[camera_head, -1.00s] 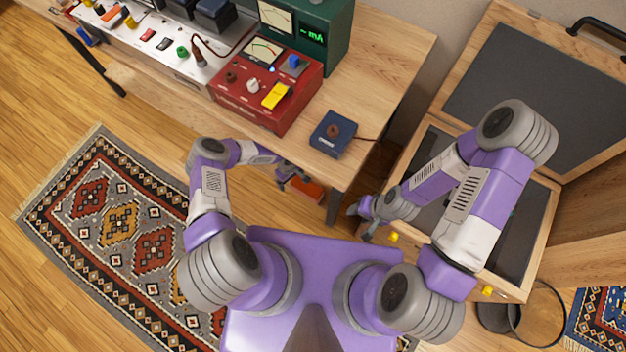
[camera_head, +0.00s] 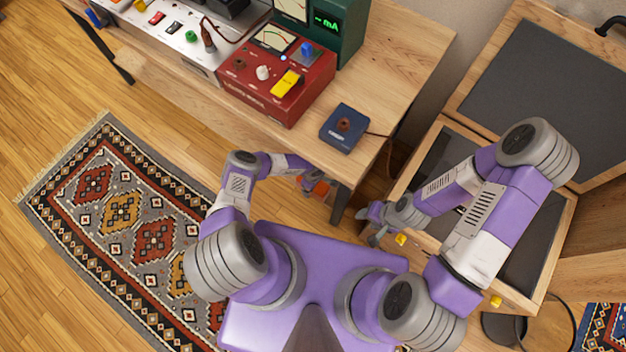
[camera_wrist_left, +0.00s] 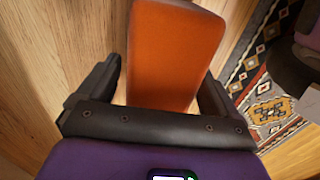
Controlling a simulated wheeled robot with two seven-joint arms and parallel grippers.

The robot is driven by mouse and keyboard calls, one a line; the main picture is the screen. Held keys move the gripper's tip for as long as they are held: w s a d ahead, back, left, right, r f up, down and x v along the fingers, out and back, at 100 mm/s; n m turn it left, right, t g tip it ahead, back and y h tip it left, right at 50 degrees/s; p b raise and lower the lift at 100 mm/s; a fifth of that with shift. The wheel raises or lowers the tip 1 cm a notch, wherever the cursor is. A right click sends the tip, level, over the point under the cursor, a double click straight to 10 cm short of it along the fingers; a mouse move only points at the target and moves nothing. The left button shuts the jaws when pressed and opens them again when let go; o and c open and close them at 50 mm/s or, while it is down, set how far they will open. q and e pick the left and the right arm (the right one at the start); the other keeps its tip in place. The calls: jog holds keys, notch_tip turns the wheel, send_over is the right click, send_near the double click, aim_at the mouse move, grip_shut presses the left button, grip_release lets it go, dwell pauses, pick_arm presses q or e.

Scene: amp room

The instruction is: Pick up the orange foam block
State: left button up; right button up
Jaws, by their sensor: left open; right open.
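The orange foam block (camera_wrist_left: 175,55) fills the middle of the left wrist view, above the wooden floor. My left gripper (camera_wrist_left: 158,88) is open, with one dark finger on each side of the block; small gaps show, and I cannot tell if either finger touches it. In the head view only a small part of the block (camera_head: 321,188) shows beside my left gripper (camera_head: 312,182), close to the table leg. The block's underside is hidden. My right gripper (camera_head: 373,223) is open and empty, in front of the wooden cabinet.
The wooden table (camera_head: 400,50) carries a red meter box (camera_head: 290,95), a green meter box (camera_head: 345,30) and a small blue box (camera_head: 344,127). Its leg (camera_head: 340,202) stands close to my left gripper. The open wooden cabinet (camera_head: 560,235) is at right. A patterned rug (camera_head: 125,225) lies at left.

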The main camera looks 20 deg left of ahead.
pick_arm(q)
jog(key=shift+f, duration=0.8)
jog(key=c, duration=1)
jog(key=shift+r, duration=0.15)
jog(key=shift+c, duration=0.2)
